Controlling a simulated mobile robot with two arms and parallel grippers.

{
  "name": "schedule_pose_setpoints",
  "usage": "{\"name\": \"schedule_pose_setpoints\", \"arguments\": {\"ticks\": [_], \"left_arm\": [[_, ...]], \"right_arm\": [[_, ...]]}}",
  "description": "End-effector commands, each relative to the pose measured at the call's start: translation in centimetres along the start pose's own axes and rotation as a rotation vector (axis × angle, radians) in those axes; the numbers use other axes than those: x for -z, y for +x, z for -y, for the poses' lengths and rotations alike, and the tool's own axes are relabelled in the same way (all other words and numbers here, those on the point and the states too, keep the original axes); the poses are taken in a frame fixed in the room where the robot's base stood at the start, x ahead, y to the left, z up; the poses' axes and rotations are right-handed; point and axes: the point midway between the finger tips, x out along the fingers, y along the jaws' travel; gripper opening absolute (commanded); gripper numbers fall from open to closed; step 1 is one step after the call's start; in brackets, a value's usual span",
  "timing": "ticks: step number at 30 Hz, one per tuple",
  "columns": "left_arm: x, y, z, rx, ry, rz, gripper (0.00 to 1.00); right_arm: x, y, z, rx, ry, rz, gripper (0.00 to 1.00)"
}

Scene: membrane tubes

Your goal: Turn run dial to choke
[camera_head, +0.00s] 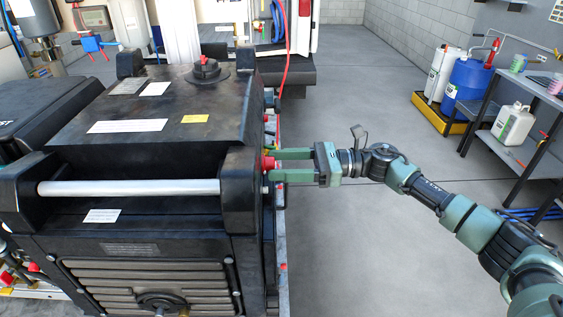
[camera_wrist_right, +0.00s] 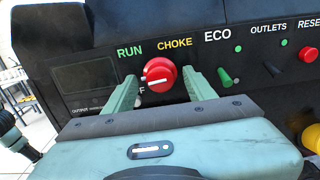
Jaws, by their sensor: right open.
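The run dial is a round red knob (camera_wrist_right: 159,75) with a white bar, on the dark panel of the generator (camera_head: 150,100). The bar lies nearly level, its left end below the RUN label (camera_wrist_right: 130,51) and above a partly hidden label ending in F. The CHOKE label (camera_wrist_right: 174,43) is above the knob to the right. My right gripper (camera_wrist_right: 160,84) is open, one finger on each side of the knob, with small gaps visible. In the head view, my right gripper (camera_head: 292,165) reaches the generator's right side, where the red knob (camera_head: 267,163) shows. My left gripper is not in view.
A dark screen (camera_wrist_right: 84,75) is on the left. The floor (camera_head: 345,235) right of the generator is clear. A workbench (camera_head: 535,90) stands far right.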

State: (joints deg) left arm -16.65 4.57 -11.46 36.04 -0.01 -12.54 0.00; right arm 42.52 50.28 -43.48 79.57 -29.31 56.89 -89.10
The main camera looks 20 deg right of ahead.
Motion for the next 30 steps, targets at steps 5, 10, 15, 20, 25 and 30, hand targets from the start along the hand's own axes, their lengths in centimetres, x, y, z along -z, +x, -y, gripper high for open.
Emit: {"name": "schedule_pose_setpoints", "arguments": {"ticks": [5, 10, 15, 20, 25, 30], "left_arm": [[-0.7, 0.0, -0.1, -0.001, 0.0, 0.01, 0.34], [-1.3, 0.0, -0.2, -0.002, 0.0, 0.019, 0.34], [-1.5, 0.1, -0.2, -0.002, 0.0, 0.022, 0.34], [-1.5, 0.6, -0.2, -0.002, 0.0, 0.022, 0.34], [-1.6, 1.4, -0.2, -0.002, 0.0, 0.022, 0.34], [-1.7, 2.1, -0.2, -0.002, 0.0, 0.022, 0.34]], "right_arm": [[0.0, 0.0, 0.0, 0.0, 0.0, 0.0, 0.25], [0.0, 0.0, 0.0, 0.001, 0.001, 0.001, 0.0], [0.0, 0.0, 0.0, 0.0, 0.015, 0.001, 0.0], [0.1, 0.0, 0.0, 0.0, 0.067, 0.001, 0.0], [0.2, 0.0, 0.0, 0.0, 0.174, 0.001, 0.0], [0.1, 0.0, 0.0, 0.001, 0.325, 0.002, 0.0]]}}
